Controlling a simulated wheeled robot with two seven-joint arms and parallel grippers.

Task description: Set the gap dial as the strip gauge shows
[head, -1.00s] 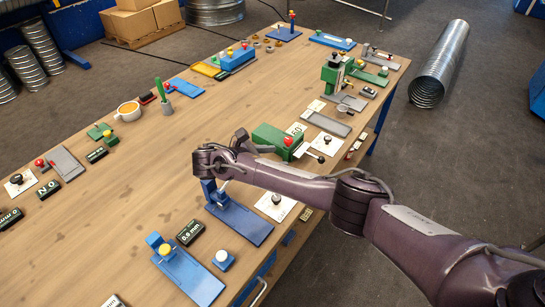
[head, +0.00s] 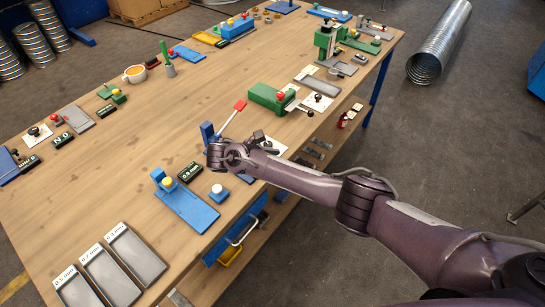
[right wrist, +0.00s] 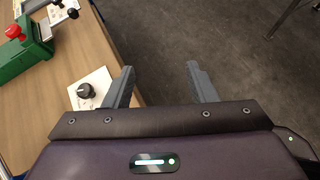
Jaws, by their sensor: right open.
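A black knob (right wrist: 86,91) on a white card (right wrist: 98,80) lies by the table edge, left of my right gripper (right wrist: 160,72) in the right wrist view. I cannot tell for sure that it is the gap dial. In the head view my right gripper (head: 262,140) partly covers that card. The jaws are apart, with only floor between them. A blue stand (head: 207,131) with a red-ended lever (head: 240,105) is beside my wrist. A black display (head: 190,172) appears to read 0.8 mm. I cannot pick out the strip gauge with certainty. My left gripper is not in view.
A green block (head: 270,98) with a red knob stands behind, beside another black knob (head: 317,97) on a white card. A blue base (head: 190,208) with a yellow knob is in front. Labelled grey trays (head: 136,253) lie front left. The left middle of the table is clear.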

